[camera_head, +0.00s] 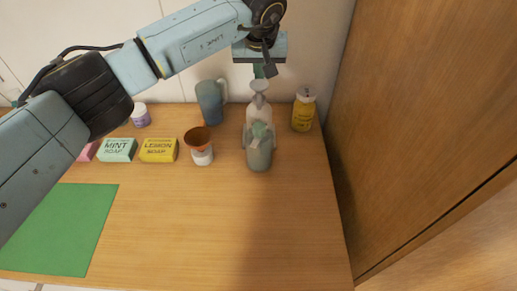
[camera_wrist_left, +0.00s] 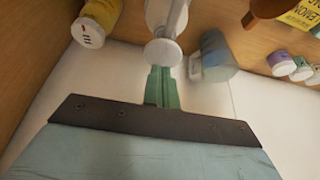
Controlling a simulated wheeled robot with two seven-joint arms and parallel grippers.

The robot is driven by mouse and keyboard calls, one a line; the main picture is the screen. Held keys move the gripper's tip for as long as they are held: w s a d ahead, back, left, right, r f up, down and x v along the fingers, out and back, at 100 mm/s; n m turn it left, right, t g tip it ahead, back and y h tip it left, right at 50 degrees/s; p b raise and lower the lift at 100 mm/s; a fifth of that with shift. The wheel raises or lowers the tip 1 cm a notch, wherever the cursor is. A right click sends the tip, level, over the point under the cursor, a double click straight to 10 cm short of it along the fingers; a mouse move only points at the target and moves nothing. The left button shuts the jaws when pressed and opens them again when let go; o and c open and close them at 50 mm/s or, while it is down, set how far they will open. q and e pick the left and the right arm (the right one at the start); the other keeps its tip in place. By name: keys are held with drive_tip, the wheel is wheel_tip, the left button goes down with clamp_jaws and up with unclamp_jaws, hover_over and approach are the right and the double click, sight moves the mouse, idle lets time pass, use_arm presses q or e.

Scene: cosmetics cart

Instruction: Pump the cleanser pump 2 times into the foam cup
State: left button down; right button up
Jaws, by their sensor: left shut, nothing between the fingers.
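A pale, whitish pump bottle (camera_head: 259,115) stands upright at the back of the counter, its round flat top (camera_head: 258,86) facing up. A grey-green pump bottle (camera_head: 259,155) stands directly in front of it and hides its lower part. I cannot tell by label which is the cleanser. My left gripper (camera_head: 258,72) is shut and empty, pointing down just above the pale bottle's top. In the left wrist view, its green fingers (camera_wrist_left: 163,88) are close to the white round top (camera_wrist_left: 162,51); contact is unclear. A blue-grey mug (camera_head: 211,101) and an orange-and-white cup (camera_head: 201,147) stand left of the bottles.
A yellow bottle (camera_head: 303,110) stands close on the right, near the wooden cabinet side (camera_head: 430,110). Lemon soap (camera_head: 158,150), mint soap (camera_head: 117,150) and a white-and-purple jar (camera_head: 140,115) are on the left. The green mat (camera_head: 62,230) and the front counter are clear.

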use_arm(q)
drive_tip(key=shift+f+b, duration=0.85)
drive_tip(key=shift+f, duration=0.4)
drive_tip(key=shift+r, duration=0.1)
drive_tip(key=shift+r+p, duration=0.8)
drive_tip(key=shift+r, duration=0.45)
drive_tip(key=shift+f, duration=0.1)
